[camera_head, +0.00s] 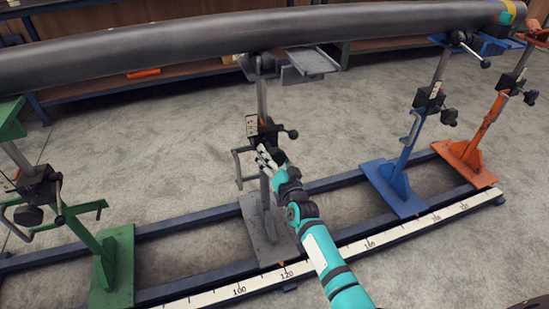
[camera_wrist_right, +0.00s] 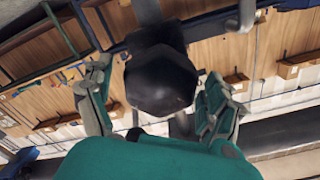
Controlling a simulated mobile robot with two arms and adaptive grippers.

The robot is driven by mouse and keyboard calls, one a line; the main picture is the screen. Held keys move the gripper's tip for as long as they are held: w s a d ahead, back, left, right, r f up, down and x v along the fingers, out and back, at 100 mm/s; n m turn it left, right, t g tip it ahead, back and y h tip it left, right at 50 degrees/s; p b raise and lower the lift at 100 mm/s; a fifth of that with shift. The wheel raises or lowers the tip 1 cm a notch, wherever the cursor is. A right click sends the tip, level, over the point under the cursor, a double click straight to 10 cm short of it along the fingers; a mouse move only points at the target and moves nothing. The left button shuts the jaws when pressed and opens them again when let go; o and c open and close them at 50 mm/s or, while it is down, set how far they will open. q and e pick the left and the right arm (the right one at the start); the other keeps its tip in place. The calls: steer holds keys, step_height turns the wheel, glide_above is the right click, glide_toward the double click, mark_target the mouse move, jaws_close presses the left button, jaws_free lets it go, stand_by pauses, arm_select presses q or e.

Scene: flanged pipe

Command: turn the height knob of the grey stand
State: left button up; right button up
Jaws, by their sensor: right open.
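The grey stand (camera_head: 262,225) stands upright at the middle of the head view, under the pipe (camera_head: 190,45). It has a black clamp block with a ball-ended handle on its right side and a bent grey crank on its left. My right gripper (camera_head: 268,157) is at the stand's post, just below the block. In the right wrist view a black faceted knob (camera_wrist_right: 160,80) sits between the two open fingers (camera_wrist_right: 155,95). I see gaps beside it, so the fingers do not appear closed on it. My left gripper is not in view.
A green stand (camera_head: 115,265) is at the left, a blue stand (camera_head: 393,185) and an orange stand (camera_head: 470,160) at the right. All stand along a blue rail frame with a white ruler (camera_head: 380,240). Wooden shelving (camera_head: 150,85) is behind. The concrete floor between stands is clear.

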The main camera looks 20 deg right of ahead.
steer(key=s, duration=1.2)
steer(key=shift+d, duration=0.2)
